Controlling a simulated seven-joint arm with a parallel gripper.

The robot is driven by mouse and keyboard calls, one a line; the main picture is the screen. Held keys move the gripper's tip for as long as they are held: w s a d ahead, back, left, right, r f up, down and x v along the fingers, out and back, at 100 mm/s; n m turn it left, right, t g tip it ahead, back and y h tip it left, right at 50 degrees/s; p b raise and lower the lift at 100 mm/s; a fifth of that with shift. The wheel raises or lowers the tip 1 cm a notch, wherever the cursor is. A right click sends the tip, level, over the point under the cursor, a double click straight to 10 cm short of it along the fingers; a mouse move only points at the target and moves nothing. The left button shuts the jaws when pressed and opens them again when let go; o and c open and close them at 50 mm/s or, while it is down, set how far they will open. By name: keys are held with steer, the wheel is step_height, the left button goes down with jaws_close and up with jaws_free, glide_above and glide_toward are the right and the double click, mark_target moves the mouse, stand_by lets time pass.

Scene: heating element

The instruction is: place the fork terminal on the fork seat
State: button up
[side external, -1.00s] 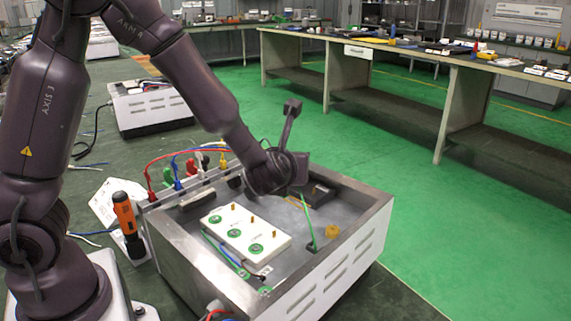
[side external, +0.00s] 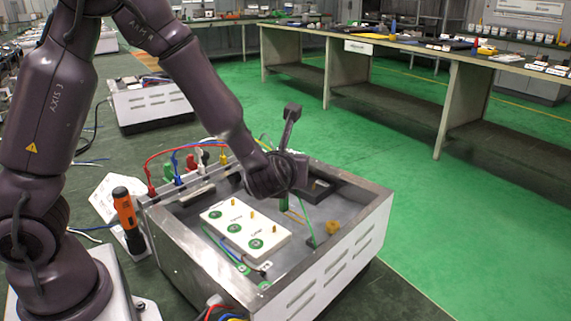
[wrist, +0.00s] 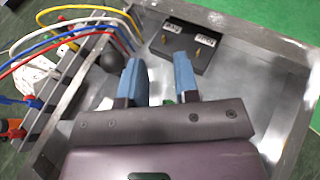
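My gripper (wrist: 158,85) is above the metal box in the side external view (side external: 284,197), near the dark block. In the wrist view its two blue fingers are apart, with a clear gap between the tips. A small green piece shows between the finger bases; whether it touches them I cannot tell. A green piece and a green wire (side external: 306,228) show below my gripper in the side external view. The fork terminal itself is not clearly visible.
The metal box (side external: 170,255) has raised walls around the work. A white block (side external: 232,216) with green discs and brass posts stands inside. Coloured cables (wrist: 75,38) arch over the box's edge. An orange screwdriver (side external: 124,208) stands outside.

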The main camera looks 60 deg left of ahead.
steer(key=r+v, duration=0.1)
steer(key=v, duration=1.1)
steer(key=s+a+r+n+g+h, duration=0.1)
steer(key=s+a+n+g+h, duration=0.1)
steer(key=s+n, duration=0.3)
steer(key=s+a+r+n+g+h, duration=0.2)
steer(key=s+n, duration=0.4)
steer(key=n, duration=0.8)
steer(key=a+g+h, duration=0.1)
steer(key=a, duration=0.1)
steer(key=shift+s+a+g+h, duration=0.3)
steer(key=shift+s+a+g, duration=0.05)
steer(key=shift+g, duration=0.05)
steer(key=shift+o, duration=0.2)
steer(key=n+h, duration=0.1)
steer(key=n, duration=0.1)
steer(key=s+d+r+n+t+h, duration=0.1)
steer(key=n, duration=0.1)
steer(key=d+r+n+t+h, duration=0.1)
steer(key=n+h, duration=0.1)
steer(key=shift+s+r+n, duration=0.25)
steer(key=shift+s+n, duration=0.05)
steer(key=shift+s, duration=0.05)
steer(key=shift+o, duration=0.4)
steer(key=shift+d+r+n, duration=0.2)
steer(key=shift+n, duration=0.2)
